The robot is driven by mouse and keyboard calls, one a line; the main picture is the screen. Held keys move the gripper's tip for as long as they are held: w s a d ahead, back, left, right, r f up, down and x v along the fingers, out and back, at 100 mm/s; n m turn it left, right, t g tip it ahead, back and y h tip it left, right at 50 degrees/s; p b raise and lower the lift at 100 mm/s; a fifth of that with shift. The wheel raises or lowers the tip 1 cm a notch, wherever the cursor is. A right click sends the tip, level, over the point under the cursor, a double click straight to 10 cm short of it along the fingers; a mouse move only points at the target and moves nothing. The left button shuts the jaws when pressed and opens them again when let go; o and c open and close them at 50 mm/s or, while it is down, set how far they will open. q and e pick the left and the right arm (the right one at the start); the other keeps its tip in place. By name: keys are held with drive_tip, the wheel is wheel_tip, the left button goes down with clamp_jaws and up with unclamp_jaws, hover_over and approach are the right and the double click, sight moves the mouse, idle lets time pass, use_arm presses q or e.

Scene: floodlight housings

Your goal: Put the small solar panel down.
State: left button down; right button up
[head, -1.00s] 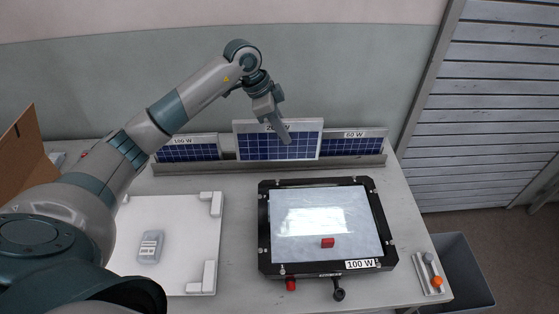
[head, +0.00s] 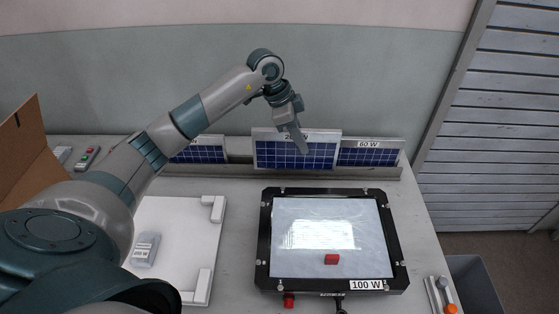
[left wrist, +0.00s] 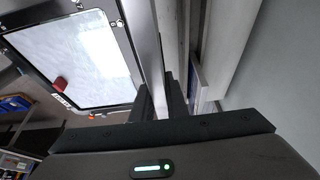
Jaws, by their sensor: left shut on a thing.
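The small solar panel (head: 275,158) has blue cells, a pale frame and a label half hidden by my gripper. It is upright at the rack, between two other panels and overlapping the right one in the head view. My left gripper (head: 299,140) comes down over its top edge and is shut on it. In the left wrist view a thin pale strip, the panel's edge (left wrist: 158,55), runs between the fingers (left wrist: 160,98). Whether its lower edge touches the rack cannot be told. My right gripper is not in view.
The grey rack (head: 385,174) along the table's back holds a 60 W panel (head: 372,157) and a left panel (head: 200,155), partly behind my arm. A black-framed 100 W floodlight housing (head: 265,235) lies in front. A white board (head: 185,215) lies left of it.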

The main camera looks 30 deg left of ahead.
use_arm(q)
drive_tip(key=w+a+f+p, duration=0.3)
drive_tip(key=w+a+f, duration=0.2)
drive_tip(key=a, duration=0.4)
drive_tip(key=shift+w+a+f, duration=0.4)
drive_tip(key=shift+f, duration=0.5)
wheel_tip(320, 180, down, 4)
drive_tip(key=shift+p, duration=1)
